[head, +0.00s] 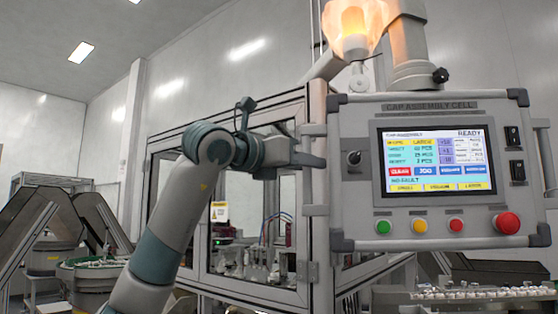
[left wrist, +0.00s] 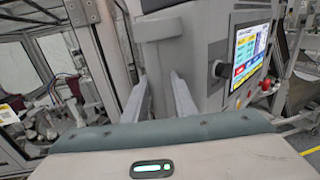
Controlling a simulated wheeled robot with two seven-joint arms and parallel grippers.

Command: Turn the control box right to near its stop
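The control box (head: 365,220) is a grey panel with a lit screen, coloured buttons and a red stop knob. It hangs at the right of the head view, facing me nearly square. It also shows in the left wrist view (left wrist: 216,50), at the upper right. A grey upright handle (head: 315,185) runs along its left edge. My left gripper (head: 318,161) is at this handle, its fingers apart, one on each side of the bar. Whether they press on the bar, I cannot tell. My right gripper is in neither view.
The glazed machine cabinet (head: 206,290) stands behind and left of the box. A glowing orange lamp (head: 353,22) and the support arm (head: 409,50) are above the box. A part tray (head: 485,294) lies below right. A green bowl feeder (head: 88,282) is at the far left.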

